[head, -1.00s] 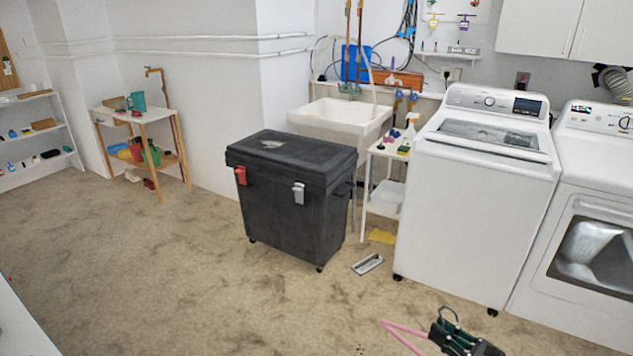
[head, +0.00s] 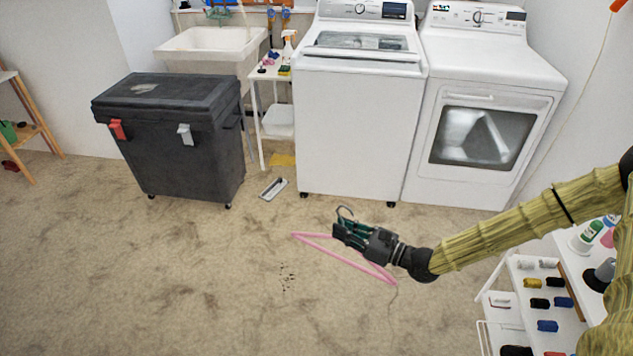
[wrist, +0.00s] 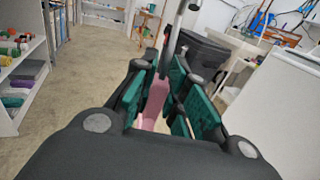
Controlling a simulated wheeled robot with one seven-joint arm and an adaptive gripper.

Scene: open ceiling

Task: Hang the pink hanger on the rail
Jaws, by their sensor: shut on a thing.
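The pink hanger (head: 352,263) is held in my gripper (head: 345,230) in the head view, above the open floor in front of the washer. Its pink bar slants down to the right below the gripper, and its dark metal hook sticks up past the fingers. In the wrist view the green-padded fingers (wrist: 165,98) close around the pink neck of the hanger (wrist: 155,100), with the hook rising between them. No rail can be made out in these views.
A black wheeled bin (head: 165,140), a white washer (head: 355,130) and a white dryer (head: 480,120) stand along the back. A grey tray-like object (head: 273,188) lies on the floor. White shelving with small items (head: 500,290) is at the lower right.

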